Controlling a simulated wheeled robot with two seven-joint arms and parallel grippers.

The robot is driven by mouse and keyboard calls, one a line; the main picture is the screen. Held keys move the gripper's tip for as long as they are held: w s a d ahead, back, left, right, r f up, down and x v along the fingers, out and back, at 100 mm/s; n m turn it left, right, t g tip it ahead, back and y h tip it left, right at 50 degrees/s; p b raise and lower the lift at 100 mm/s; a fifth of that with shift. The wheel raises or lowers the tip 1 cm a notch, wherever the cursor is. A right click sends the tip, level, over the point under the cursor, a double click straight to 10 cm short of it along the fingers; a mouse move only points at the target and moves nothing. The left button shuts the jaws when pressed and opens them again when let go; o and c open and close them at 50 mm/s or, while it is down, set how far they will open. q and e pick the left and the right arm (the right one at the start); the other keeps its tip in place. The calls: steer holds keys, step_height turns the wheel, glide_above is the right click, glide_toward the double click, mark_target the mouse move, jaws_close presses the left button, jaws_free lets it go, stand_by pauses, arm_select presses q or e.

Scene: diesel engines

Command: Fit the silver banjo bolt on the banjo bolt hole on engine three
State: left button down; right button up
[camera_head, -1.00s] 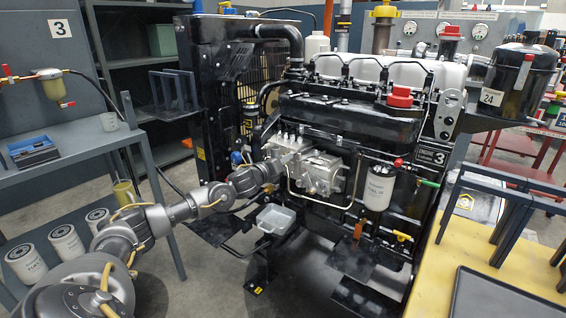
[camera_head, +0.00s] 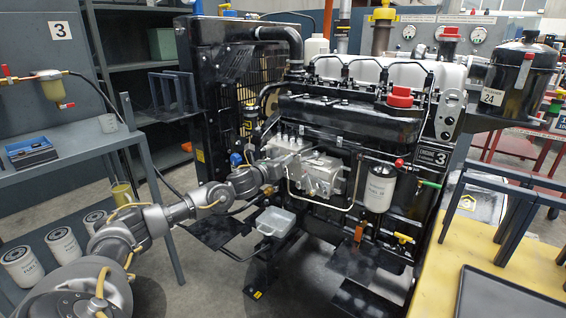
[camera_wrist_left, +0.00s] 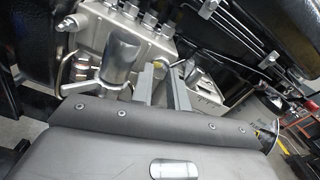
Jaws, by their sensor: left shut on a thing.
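Engine three is the big black engine (camera_head: 345,118) in the middle of the head view, with a "3" plate on its right end. A silver injection pump (camera_head: 322,172) is on its near side. My left gripper (camera_head: 286,162) reaches in from the left, against the pump's left part. In the left wrist view its two narrow grey fingers (camera_wrist_left: 166,84) are close together in front of the pump's silver block (camera_wrist_left: 98,38). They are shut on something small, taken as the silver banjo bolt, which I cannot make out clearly. The banjo bolt hole cannot be picked out. My right gripper is not in view.
A white oil filter (camera_head: 379,187) and a yellow-handled valve (camera_head: 403,238) are on the engine's side. A small clear tray (camera_head: 276,222) sits below my left wrist. A yellow bench (camera_head: 440,268) with a black tray (camera_head: 505,298) is at the right. A grey shelf (camera_head: 85,147) is at the left.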

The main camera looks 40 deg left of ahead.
arm_select(q)
steer(key=shift+a+r, duration=0.1)
steer(key=shift+r, duration=0.05)
steer(key=c, duration=1.3)
jaws_free()
steer(key=shift+w, duration=0.1)
steer(key=shift+c, duration=0.2)
